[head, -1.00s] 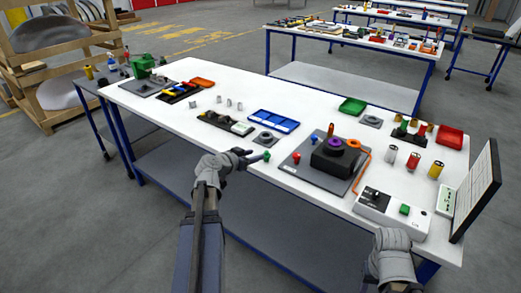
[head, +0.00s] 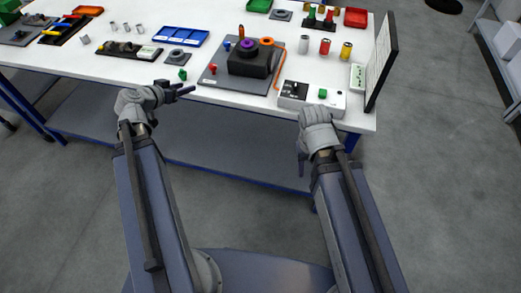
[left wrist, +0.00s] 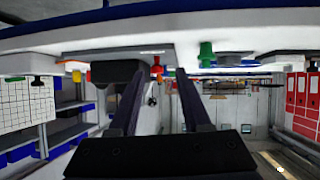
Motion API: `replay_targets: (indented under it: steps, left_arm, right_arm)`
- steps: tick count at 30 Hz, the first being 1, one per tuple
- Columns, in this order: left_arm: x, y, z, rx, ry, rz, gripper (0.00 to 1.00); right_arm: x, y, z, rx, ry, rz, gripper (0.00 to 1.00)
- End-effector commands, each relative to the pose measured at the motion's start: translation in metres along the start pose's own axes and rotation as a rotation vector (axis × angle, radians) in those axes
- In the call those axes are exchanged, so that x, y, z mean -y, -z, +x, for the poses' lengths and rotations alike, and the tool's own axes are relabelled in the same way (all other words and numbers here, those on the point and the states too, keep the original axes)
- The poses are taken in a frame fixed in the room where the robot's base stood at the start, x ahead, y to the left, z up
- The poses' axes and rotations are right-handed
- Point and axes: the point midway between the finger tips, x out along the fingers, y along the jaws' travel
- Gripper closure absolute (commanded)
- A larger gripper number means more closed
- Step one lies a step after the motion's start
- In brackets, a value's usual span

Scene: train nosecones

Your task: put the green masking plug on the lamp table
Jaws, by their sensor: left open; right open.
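The green masking plug (head: 183,74) stands upright near the front edge of the white workbench (head: 130,68). It also shows in the left wrist view (left wrist: 206,52), which looks upside down, to the right of the fingers. My left gripper (head: 187,91) is open and empty at the bench's front edge, just in front of the plug and apart from it. Its two dark fingers show in the left wrist view (left wrist: 160,80) with nothing between them. My right gripper (head: 301,172) hangs in front of the bench edge, open, with nothing seen in it. I cannot tell which surface is the lamp table.
A grey plate with a black block (head: 247,62) and small coloured plugs lies right of the green plug. A white box with a green knob (head: 312,98) and an upright dark panel (head: 381,62) are at the right. A blue tray (head: 181,36) is behind.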

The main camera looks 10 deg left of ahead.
Motion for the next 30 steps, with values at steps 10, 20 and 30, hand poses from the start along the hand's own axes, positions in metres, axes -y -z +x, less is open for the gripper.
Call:
replay_targets:
  steps: [10,20,30]
  left_arm:
    - [-0.210,-0.081,0.046,0.572,-0.258,0.041,0.52]
    - [-0.309,-0.147,0.008,1.009,-0.080,0.153,0.52]
    - [-0.328,-0.161,-0.014,1.108,0.086,0.203,0.52]
  right_arm:
    - [0.000,0.000,0.000,0.000,0.000,0.000,0.50]
    - [0.000,0.000,0.000,0.000,0.000,0.000,0.50]
    - [0.000,0.000,0.000,0.000,0.000,0.000,0.50]
